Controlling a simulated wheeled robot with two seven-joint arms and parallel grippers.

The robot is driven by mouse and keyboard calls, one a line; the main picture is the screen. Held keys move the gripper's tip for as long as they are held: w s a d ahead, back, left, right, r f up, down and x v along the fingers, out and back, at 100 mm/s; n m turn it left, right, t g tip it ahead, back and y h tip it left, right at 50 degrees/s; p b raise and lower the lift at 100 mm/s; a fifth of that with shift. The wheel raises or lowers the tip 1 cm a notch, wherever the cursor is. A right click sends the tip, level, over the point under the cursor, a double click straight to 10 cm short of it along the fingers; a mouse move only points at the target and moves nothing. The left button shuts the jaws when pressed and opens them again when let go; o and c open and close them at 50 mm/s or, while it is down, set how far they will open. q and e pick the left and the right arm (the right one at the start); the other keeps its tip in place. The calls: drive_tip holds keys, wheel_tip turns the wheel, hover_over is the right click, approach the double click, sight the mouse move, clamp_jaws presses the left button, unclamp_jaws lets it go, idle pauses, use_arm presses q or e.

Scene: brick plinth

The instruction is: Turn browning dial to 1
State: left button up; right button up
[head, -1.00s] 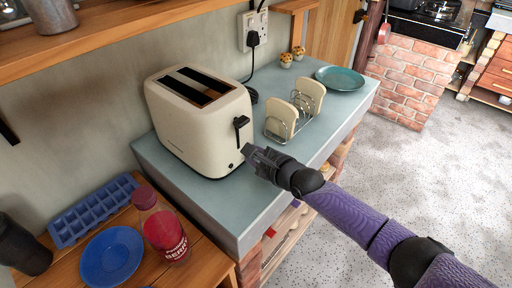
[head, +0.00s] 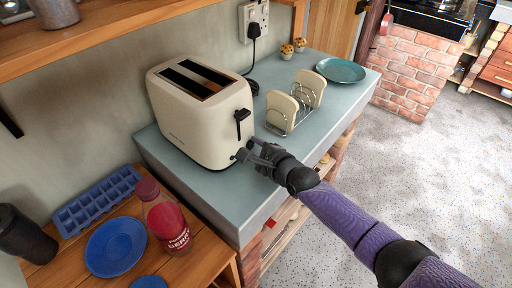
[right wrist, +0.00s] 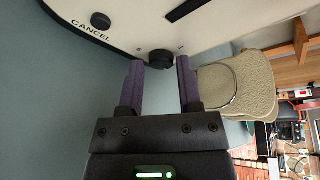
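The cream toaster (head: 195,125) stands upright on the grey-blue worktop, with a black lever (head: 241,122) on its end face. In the right wrist view, the black browning dial (right wrist: 160,59) sits on that face, right of a round button marked CANCEL (right wrist: 100,21). My right gripper (head: 249,149) is open at the lower part of the toaster's end. In the right wrist view, its purple fingertips (right wrist: 159,66) are on either side of the dial's line, with the dial at or just beyond the tips; contact cannot be told. The dial's setting is not readable. My left gripper is out of view.
A toast rack (head: 285,126) with bread stands right of the toaster. A teal plate (head: 341,71) and muffins (head: 287,50) are behind it. A red bottle (head: 166,222), blue plate (head: 115,247) and ice tray (head: 95,203) are at lower left.

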drive_tip(key=shift+o, duration=1.2)
drive_tip(key=p+v, duration=0.5)
drive_tip(key=v, duration=0.4)
drive_tip(key=shift+s+d+r, duration=0.15)
drive_tip(key=shift+s, duration=0.05)
drive_tip(key=shift+s+d, duration=0.1)
drive_tip(key=shift+s, duration=0.05)
